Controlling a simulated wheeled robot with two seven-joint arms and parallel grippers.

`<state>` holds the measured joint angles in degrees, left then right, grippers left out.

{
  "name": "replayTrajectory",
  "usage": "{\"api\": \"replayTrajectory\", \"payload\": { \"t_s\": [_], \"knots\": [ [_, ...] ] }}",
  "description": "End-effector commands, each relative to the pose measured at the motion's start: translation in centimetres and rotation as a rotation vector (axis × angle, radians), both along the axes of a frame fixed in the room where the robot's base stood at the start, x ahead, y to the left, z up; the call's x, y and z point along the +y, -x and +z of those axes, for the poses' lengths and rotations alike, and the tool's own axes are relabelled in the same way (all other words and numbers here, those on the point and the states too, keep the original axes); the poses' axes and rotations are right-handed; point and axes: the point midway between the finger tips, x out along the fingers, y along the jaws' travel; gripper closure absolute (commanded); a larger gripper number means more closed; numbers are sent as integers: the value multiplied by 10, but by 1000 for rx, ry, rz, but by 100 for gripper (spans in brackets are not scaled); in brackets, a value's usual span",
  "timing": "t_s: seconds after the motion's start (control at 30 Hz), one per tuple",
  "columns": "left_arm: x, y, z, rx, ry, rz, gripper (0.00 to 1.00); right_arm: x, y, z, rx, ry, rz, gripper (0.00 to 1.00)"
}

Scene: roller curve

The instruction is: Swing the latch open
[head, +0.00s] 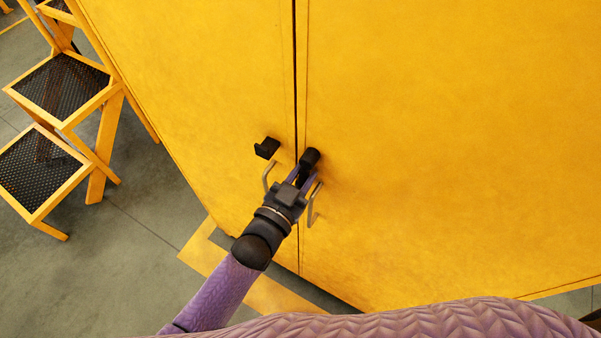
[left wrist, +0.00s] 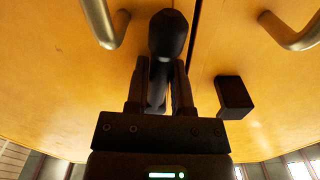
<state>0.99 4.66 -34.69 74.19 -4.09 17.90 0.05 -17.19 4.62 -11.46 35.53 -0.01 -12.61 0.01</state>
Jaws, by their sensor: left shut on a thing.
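The latch (head: 310,156) is a black rounded piece on the right door, just right of the dark seam between two yellow cabinet doors. It also shows in the left wrist view (left wrist: 168,34). My left gripper (head: 303,172) reaches up to it from below, its fingers on either side of the latch's lower part. In the left wrist view, my left gripper (left wrist: 159,84) is shut on the latch. A black catch block (head: 267,148) sits on the left door, apart from the latch; it also shows in the left wrist view (left wrist: 235,97). My right gripper is not in view.
Metal door handles flank the seam: the left handle (head: 267,176) and the right handle (head: 312,207), close beside my left gripper. Yellow steps with black mesh treads (head: 62,86) stand at the left. Grey floor (head: 140,225) lies open below them.

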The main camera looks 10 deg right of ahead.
Motion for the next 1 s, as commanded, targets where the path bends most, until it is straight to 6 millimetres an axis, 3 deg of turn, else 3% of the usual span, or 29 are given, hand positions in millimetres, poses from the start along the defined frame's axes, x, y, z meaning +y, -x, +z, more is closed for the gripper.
{"api": "replayTrajectory", "payload": {
  "t_s": [0.37, 0.4, 0.57, 0.87, 1.0],
  "knots": [
    [0, 1, -1, 5, 1, -1, 100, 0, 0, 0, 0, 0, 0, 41],
    [0, 1, -1, 5, 1, -1, 69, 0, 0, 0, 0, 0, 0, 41],
    [0, 0, -1, 3, 1, -1, 35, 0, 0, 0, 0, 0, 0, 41],
    [1, 2, 0, 3, 2, 0, 35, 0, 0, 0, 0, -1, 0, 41],
    [13, 17, -1, 5, 0, 1, 35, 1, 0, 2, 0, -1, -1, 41]
  ]
}}
